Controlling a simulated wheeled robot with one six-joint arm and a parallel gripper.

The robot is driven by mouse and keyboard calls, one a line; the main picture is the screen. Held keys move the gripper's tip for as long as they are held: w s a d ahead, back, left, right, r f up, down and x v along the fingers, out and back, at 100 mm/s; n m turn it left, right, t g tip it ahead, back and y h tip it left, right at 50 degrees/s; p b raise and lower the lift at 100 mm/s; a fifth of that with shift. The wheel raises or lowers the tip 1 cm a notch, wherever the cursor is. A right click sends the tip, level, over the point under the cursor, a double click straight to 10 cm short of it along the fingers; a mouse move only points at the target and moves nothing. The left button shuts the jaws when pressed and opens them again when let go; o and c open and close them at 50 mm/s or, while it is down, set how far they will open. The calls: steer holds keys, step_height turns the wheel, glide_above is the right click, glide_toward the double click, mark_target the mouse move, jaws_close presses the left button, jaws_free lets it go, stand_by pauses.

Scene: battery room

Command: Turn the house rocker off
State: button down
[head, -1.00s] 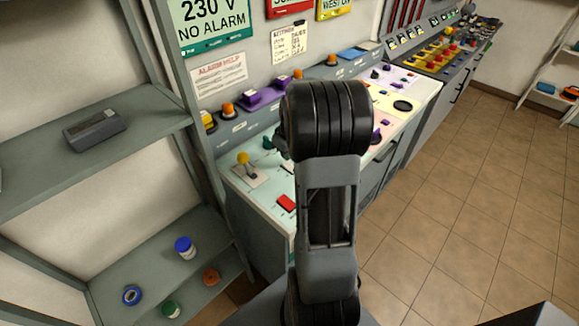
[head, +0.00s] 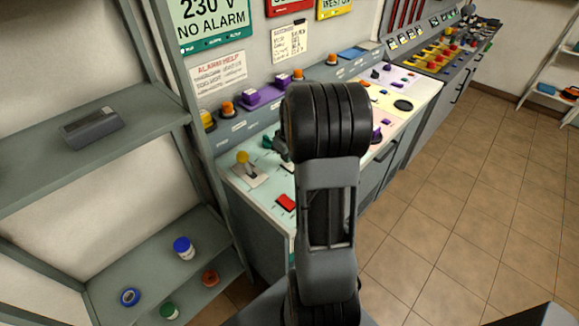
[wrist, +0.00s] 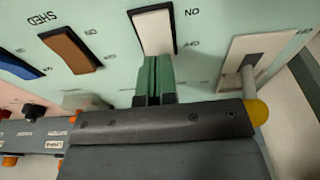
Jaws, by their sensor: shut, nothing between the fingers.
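The wrist view shows a row of rockers on a pale green panel: a white rocker (wrist: 153,32), a brown rocker (wrist: 69,49) and a blue rocker (wrist: 18,67). Upside-down lettering by the white one reads ON; SHED stands by the brown one. No house label is legible, so I cannot tell which is the house rocker. My gripper (wrist: 154,82) has its green fingers shut and empty, at the lower edge of the white rocker; I cannot tell whether they touch. In the head view my arm hides most of this panel.
A yellow-knobbed lever (head: 243,158) stands close to my gripper; its knob also shows in the wrist view (wrist: 258,110). Grey shelves (head: 95,150) are at left. The tiled floor (head: 450,190) at right is clear.

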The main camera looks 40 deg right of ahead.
steer(key=shift+f+b, duration=0.4)
steer(key=shift+f, duration=0.15)
steer(key=shift+r, duration=0.15)
steer(key=shift+r+p, duration=2.5)
steer(key=shift+r, duration=0.9)
